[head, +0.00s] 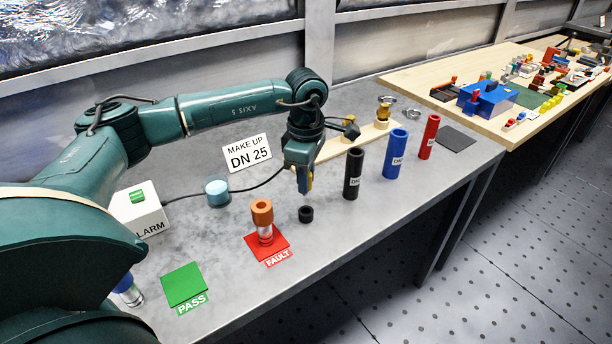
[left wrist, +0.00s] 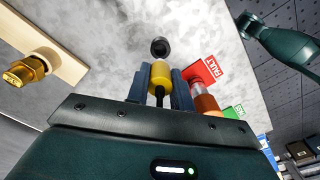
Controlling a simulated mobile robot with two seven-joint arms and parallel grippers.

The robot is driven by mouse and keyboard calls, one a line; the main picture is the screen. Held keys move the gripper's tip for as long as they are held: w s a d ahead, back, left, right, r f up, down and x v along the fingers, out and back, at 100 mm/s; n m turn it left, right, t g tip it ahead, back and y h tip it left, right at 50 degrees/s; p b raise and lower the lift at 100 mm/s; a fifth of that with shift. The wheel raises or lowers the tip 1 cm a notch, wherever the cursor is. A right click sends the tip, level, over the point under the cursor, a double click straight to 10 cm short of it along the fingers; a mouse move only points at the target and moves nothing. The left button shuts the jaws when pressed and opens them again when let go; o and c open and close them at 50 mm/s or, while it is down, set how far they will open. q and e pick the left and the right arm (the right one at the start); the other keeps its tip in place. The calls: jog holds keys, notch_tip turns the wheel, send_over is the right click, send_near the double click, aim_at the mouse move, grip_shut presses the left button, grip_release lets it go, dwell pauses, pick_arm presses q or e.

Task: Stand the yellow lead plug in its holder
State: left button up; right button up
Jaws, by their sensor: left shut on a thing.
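My left gripper (head: 305,188) is shut on the yellow lead plug (head: 310,182) and holds it upright above the bench. In the left wrist view the yellow plug (left wrist: 160,76) sits between the two blue-grey fingers (left wrist: 160,88). The holder, a short black round cup (head: 306,213), stands on the bench just below the plug. It also shows as a dark ring beyond the plug in the left wrist view (left wrist: 160,47). The plug is apart from the holder in the head view. A teal arm part of mine shows at the upper right of the left wrist view; its jaws are unclear.
A black cable runs from the white alarm box (head: 140,207) towards the plug. An orange-topped fitting (head: 262,218) stands on the red FAULT mat (head: 280,246). Black (head: 353,172), blue (head: 395,153) and red (head: 429,136) cylinders stand to the right.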

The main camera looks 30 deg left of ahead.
jog(key=shift+f, duration=0.1)
pick_arm(q)
jog(key=shift+f+b, duration=1.5)
jog(key=shift+f, duration=0.45)
pick_arm(e)
jog(key=shift+a+f+y, duration=0.3)
jog(key=shift+a+f, duration=0.1)
jog(key=shift+a, duration=0.05)
jog(key=shift+d+f, duration=0.1)
jog(key=shift+f, duration=0.1)
pick_arm(q)
jog(key=shift+f+b, duration=1.25)
jog(key=shift+f, duration=0.2)
pick_arm(e)
jog(key=shift+w+f, duration=0.1)
jog(key=shift+f, duration=0.95)
pick_arm(q)
jog(key=o, duration=1)
jog(key=shift+o, duration=0.6)
